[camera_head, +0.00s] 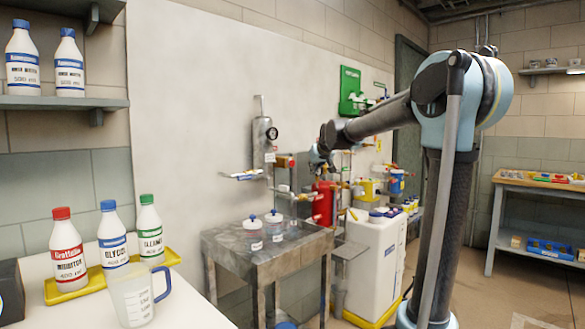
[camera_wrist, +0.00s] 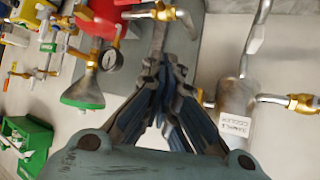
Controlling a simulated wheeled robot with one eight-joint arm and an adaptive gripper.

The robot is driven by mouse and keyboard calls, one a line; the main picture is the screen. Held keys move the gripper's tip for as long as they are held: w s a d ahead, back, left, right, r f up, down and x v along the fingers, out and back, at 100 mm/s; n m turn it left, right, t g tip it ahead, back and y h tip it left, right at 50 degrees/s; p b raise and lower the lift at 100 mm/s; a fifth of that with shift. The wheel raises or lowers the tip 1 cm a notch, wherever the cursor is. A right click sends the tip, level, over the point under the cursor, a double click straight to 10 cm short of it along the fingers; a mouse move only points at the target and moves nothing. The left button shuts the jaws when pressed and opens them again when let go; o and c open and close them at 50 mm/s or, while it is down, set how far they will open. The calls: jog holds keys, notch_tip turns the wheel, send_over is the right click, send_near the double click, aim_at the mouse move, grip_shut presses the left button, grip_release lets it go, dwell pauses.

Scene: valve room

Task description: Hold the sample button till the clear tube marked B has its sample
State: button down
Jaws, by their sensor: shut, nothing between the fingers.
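My gripper (camera_head: 318,158) is raised in front of the wall piping at the centre of the head view. In the wrist view my gripper (camera_wrist: 165,65) has its fingers together with nothing between them. A metal cylinder (camera_wrist: 236,105) labelled as a sample cooler is at the right of the wrist view, apart from the fingers. It seems to be the cylinder (camera_head: 263,135) on the wall in the head view. I cannot pick out the sample button or a letter B.
The metal stand (camera_head: 235,240) is below the piping. Bottles and a jug (camera_head: 133,297) stand at lower left.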

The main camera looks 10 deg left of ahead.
jog(key=w+a, duration=0.5)
jog(key=a, duration=0.1)
jog(key=shift+a, duration=0.2)
jog(key=shift+a, duration=0.15)
dwell(1.5)
jog(key=shift+w+a, duration=0.15)
jog(key=shift+a, duration=0.05)
jog(key=shift+w+a, duration=0.35)
jog(key=shift+a, duration=0.1)
dwell(1.1)
jog(key=shift+d, duration=0.1)
dwell(1.2)
jog(key=shift+s+d, duration=0.6)
jog(key=shift+d, duration=0.1)
jog(key=shift+d, duration=0.1)
jog(key=shift+s+d, duration=1.55)
jog(key=shift+d, duration=0.3)
